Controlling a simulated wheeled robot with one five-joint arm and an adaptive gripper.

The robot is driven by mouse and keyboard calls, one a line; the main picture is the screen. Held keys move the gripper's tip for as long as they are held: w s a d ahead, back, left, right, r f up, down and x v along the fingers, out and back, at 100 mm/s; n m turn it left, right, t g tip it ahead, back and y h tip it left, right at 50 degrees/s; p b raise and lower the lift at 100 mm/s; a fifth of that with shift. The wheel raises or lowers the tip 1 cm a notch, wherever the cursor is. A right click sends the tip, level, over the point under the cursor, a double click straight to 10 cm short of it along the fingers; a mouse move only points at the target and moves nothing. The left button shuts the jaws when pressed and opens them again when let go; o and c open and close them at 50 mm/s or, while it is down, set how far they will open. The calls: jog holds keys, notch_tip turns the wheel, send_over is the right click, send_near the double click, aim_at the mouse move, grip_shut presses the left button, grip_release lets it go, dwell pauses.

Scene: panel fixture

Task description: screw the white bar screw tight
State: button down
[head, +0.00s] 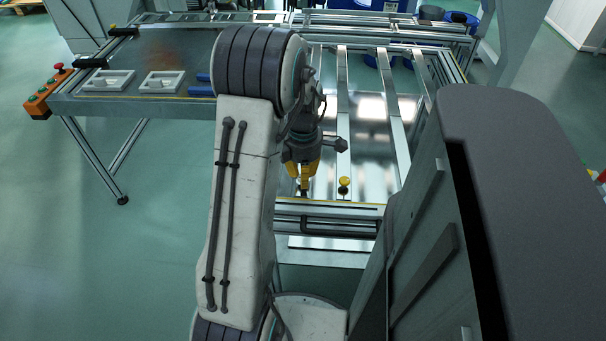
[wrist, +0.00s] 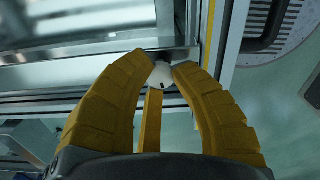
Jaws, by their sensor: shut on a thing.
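My gripper (head: 303,185) points down at the near rail of the panel fixture, with its yellow fingers close together. In the wrist view, the gripper (wrist: 164,65) has its curved yellow fingertips closed around the white bar screw (wrist: 161,77). The screw shows as a small white round top with a dark mark, between the tips and beside the metal rail. Its lower part and thread are hidden. In the head view the screw is hidden by the fingers, so I cannot tell how deep it sits.
A yellow knob (head: 344,184) stands on the rail right of my gripper. The panel fixture (head: 342,120) has several metal bars. White trays (head: 107,81) and an orange button box (head: 46,92) are at the left. Open floor (head: 90,250) lies at the near left.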

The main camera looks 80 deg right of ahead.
jog(key=m, duration=0.4)
jog(key=shift+f+m+p, duration=0.1)
jog(key=shift+m+p, duration=0.2)
jog(key=shift+m, duration=0.1)
jog(key=m, duration=0.4)
jog(key=shift+a, duration=0.1)
jog(key=m, duration=0.5)
jog(key=shift+p, duration=0.4)
jog(key=m, duration=1)
jog(key=shift+p, duration=0.3)
jog(key=m, duration=0.9)
jog(key=shift+m, duration=2.3)
